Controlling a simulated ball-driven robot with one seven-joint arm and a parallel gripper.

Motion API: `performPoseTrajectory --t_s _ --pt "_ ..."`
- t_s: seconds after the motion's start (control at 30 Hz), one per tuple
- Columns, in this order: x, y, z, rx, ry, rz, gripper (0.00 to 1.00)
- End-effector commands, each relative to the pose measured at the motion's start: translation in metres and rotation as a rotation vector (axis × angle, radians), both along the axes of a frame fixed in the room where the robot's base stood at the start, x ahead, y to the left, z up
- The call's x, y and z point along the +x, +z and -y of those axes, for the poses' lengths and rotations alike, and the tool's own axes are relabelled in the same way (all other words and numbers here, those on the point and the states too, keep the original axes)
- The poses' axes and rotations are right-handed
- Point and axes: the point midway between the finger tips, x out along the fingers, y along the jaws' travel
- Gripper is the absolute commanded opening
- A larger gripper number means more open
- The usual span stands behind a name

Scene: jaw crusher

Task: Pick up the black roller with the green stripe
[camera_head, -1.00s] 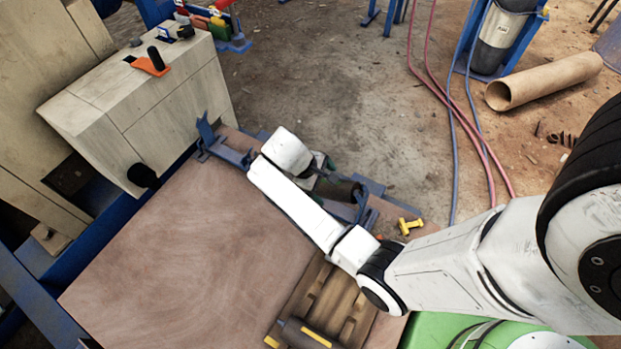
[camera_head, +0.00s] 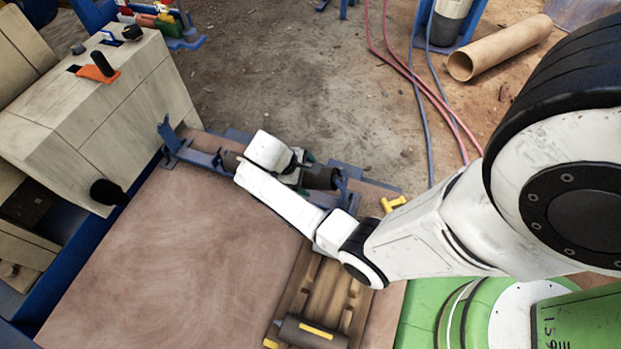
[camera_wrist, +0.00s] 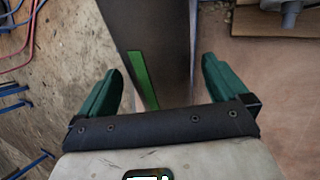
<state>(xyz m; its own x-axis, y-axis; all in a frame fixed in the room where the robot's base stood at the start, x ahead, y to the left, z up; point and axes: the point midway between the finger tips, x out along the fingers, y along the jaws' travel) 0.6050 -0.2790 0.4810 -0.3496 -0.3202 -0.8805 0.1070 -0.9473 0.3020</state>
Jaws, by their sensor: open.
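The black roller with the green stripe (camera_wrist: 158,32) shows in the wrist view, running from the top down between my two green fingers. Its green stripe (camera_wrist: 142,78) faces the camera, nearer the left finger. My gripper (camera_wrist: 162,66) is open, with one finger on each side of the roller and visible gaps. Whether the fingertips reach down past its surface, I cannot tell. In the head view the dark roller (camera_head: 321,177) rests in a blue bracket frame (camera_head: 345,192) at the table's far edge. My wrist hides part of the roller, and its stripe is not clear there.
A dark roller with a yellow stripe (camera_head: 312,334) lies on a wooden rack (camera_head: 330,285) at the near edge. A small yellow part (camera_head: 393,204) lies beyond the table. The brown tabletop (camera_head: 180,255) is clear at left. A pale machine block (camera_head: 95,105) stands at far left.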

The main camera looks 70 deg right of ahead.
Motion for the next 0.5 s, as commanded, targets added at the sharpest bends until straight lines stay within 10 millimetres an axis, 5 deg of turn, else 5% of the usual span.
performPoseTrajectory --t_s 0.2,0.43,0.5 --pt "-0.011 -0.027 0.009 0.0 0.0 0.0 1.0" --pt "-0.011 -0.026 0.01 0.0 0.0 0.001 1.0" --pt "-0.011 -0.026 0.01 0.0 0.0 0.001 0.93"
